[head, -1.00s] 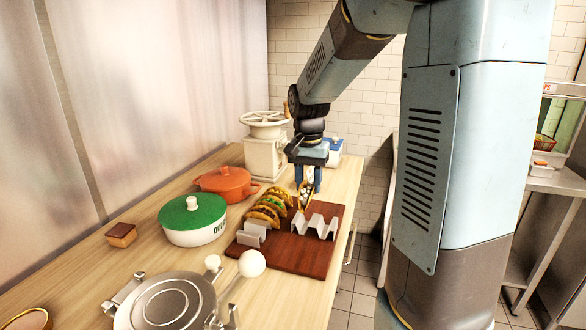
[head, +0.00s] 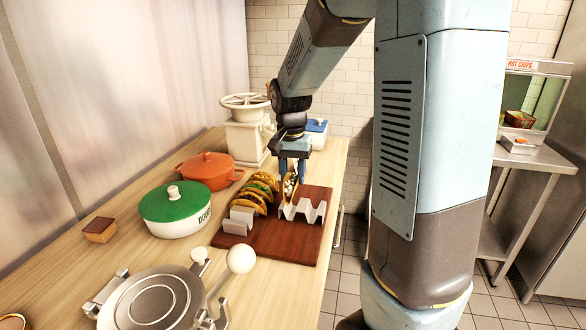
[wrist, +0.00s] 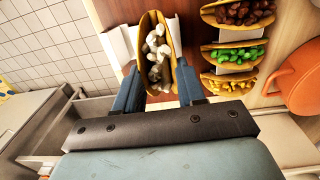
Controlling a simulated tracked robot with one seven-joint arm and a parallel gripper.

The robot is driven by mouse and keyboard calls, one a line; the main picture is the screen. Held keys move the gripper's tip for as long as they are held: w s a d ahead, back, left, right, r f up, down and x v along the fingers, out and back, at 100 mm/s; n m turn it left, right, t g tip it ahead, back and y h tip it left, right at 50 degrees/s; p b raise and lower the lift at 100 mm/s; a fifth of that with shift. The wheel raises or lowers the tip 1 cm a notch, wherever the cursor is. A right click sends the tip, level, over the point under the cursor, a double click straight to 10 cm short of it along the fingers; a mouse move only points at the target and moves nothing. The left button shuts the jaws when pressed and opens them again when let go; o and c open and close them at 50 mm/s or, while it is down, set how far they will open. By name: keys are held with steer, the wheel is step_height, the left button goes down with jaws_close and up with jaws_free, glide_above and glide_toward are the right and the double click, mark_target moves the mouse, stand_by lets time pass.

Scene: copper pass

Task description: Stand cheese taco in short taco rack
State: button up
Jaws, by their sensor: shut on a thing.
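The held taco (head: 290,188) has a yellow shell and lumpy white filling. It shows upright between the fingers in the wrist view (wrist: 157,52). My gripper (head: 291,177) is shut on its shell, fingers pointing down, also in the wrist view (wrist: 157,86). The short pale zigzag rack (head: 303,210) stands on the red-brown board (head: 280,243), with the taco at its far left end. In the wrist view a pale rack edge (wrist: 120,42) shows left of the taco. I cannot tell whether the taco touches the rack.
Several other tacos (head: 262,187) stand in a second rack (head: 238,221) just left. An orange pot (head: 208,172), a green-lidded pot (head: 175,207) and a pale press with a wheel (head: 246,135) stand further left and back. The board's near right part is clear.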

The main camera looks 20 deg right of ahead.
steer(key=shift+f, duration=2.95)
steer(key=o, duration=1.2)
steer(key=shift+c, duration=0.2)
step_height(320, 180, up, 14)
steer(key=shift+w+a+f, duration=0.1)
steer(key=shift+a+f, duration=0.05)
steer(key=shift+f, duration=0.05)
steer(key=s+r+n+t, duration=0.2)
steer(key=s+n+t, duration=0.1)
steer(key=s, duration=0.7)
steer(key=s+r+n+t, duration=0.2)
steer(key=s+r+n, duration=0.1)
steer(key=s, duration=0.8)
steer(key=shift+s+r+n+t, duration=0.15)
steer(key=shift+s+n+t, duration=0.1)
steer(key=shift+n+t, duration=0.15)
